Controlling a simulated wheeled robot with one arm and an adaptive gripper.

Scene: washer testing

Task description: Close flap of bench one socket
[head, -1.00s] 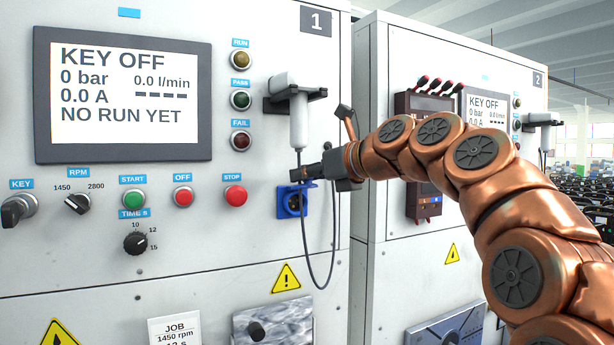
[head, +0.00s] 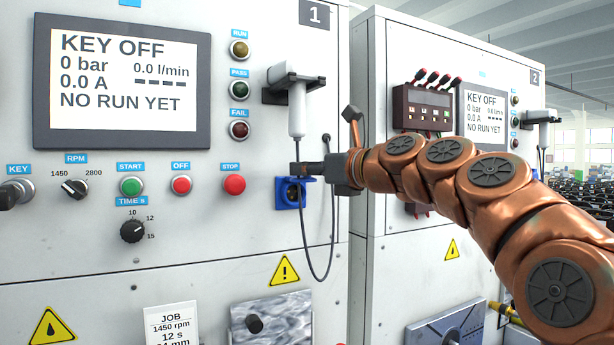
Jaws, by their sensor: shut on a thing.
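The blue socket (head: 289,196) of bench one is on the front panel, right of the red STOP button. Its dark round inside still shows below a blue flap (head: 308,180) that stands out at its top. My gripper (head: 297,170) reaches in from the right, dark fingers pointing left, right at the flap. It is shut on the flap, though its fingertips are small and partly hide the contact.
A grey-white handheld device (head: 297,105) hangs in a dark holder above the socket, and its thin black cable (head: 332,235) loops down beside my gripper. Bench one's buttons lie left. Bench two (head: 450,50) stands behind my arm. A clamped plate (head: 275,322) is below.

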